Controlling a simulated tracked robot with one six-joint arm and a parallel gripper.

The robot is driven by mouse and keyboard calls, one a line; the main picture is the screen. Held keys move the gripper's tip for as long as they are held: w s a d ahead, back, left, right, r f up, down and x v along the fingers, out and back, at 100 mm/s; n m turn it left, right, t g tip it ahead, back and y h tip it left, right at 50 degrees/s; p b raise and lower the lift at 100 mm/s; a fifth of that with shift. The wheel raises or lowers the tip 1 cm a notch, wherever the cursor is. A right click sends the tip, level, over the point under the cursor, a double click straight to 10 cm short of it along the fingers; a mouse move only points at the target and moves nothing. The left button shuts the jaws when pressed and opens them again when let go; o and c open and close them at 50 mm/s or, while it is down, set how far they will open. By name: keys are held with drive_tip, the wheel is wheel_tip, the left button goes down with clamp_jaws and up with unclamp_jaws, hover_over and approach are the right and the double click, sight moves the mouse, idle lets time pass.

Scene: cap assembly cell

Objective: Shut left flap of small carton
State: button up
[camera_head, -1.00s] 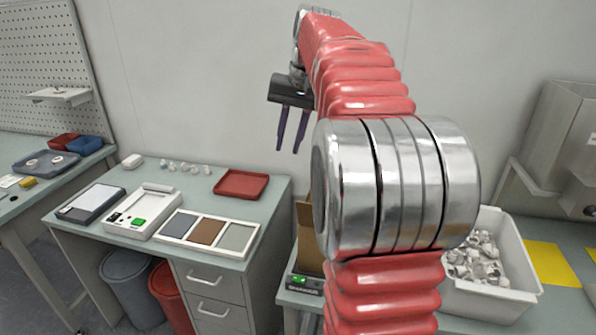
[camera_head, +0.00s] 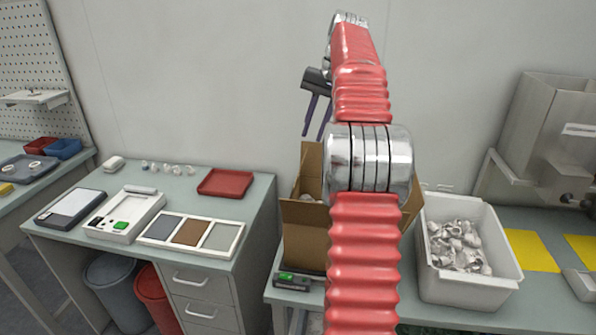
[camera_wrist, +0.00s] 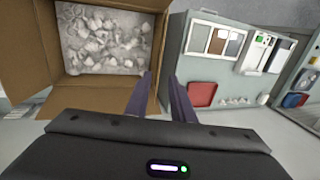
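The small carton (camera_head: 305,240) is brown cardboard and stands open on the bench, partly hidden behind my arm in the head view. A back flap (camera_head: 311,160) stands up and a front flap (camera_head: 303,213) leans outward. In the wrist view the open carton (camera_wrist: 98,98) holds many small whitish parts (camera_wrist: 105,40). Its left flap in that view (camera_wrist: 22,55) is spread outward. My gripper (camera_head: 316,132) is above the carton, fingers pointing down.
A white bin (camera_head: 468,285) of small parts stands right of the carton. A green-lit device (camera_head: 294,281) sits at the carton's front left. The left desk holds a red tray (camera_head: 225,182) and a three-panel board (camera_head: 190,233). Yellow mats (camera_head: 530,250) lie at right.

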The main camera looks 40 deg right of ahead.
drive_tip(key=shift+f, duration=0.15)
drive_tip(key=x, duration=1.3)
drive_tip(key=shift+f, duration=0.25)
drive_tip(key=shift+c, duration=0.2)
clamp_jaws()
idle(0.8)
